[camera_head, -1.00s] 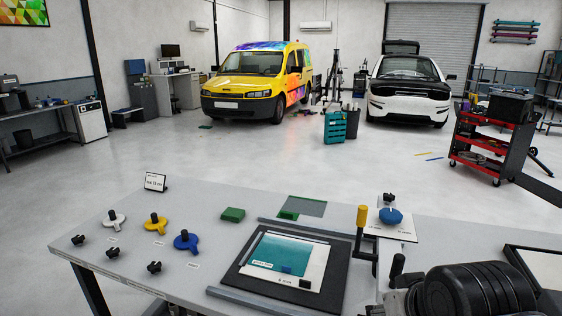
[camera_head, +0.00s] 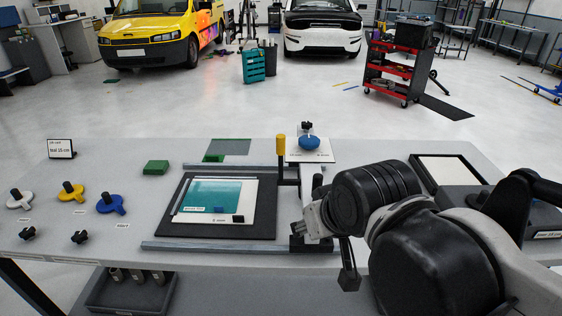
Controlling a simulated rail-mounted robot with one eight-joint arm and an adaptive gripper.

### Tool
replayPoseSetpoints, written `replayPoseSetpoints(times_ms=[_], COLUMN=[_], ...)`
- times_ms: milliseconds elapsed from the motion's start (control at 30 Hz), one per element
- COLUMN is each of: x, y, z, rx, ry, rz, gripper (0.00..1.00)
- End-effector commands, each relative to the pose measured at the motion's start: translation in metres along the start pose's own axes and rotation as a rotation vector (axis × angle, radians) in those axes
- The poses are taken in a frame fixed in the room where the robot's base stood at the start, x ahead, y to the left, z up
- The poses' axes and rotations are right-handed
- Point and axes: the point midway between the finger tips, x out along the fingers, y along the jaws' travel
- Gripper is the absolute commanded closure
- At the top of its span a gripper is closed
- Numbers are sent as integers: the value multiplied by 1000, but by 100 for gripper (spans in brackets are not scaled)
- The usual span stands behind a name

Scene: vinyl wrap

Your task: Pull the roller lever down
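The roller lever (camera_head: 281,147) has an upright yellow grip on a dark post. It stands at the far right of the dark press board, beside the vertical rail. The board (camera_head: 174,228) carries a white-edged sheet with a teal panel. My gripper (camera_head: 330,246) is at the right end of the front rail, nearer to me than the lever and apart from it. A dark finger hangs low at its right side. My arm hides much of the gripper, so its opening is unclear. I see nothing held in it.
A blue knob (camera_head: 309,143) sits on a white card behind the lever. White (camera_head: 19,201), yellow (camera_head: 71,193) and blue (camera_head: 110,205) knobbed pieces lie at left. A dark-framed tray (camera_head: 449,169) is at right.

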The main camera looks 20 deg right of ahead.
Motion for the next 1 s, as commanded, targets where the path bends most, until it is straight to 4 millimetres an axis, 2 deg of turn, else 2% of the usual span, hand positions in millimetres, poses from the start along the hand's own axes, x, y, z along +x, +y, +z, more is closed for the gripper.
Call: replayPoseSetpoints(times_ms=[33,167,200,367,600,1000], x=[0,-2,-3,-11,-21,-23], y=[0,0,1,3,8,19], z=[0,-5,-9,-36,-88,-172], rx=[0,6,11,46,121,244], ry=[0,-9,-15,-65,-170,-344], rz=[0,0,0,1,5,19], gripper=[82,99,100,100,100,100])
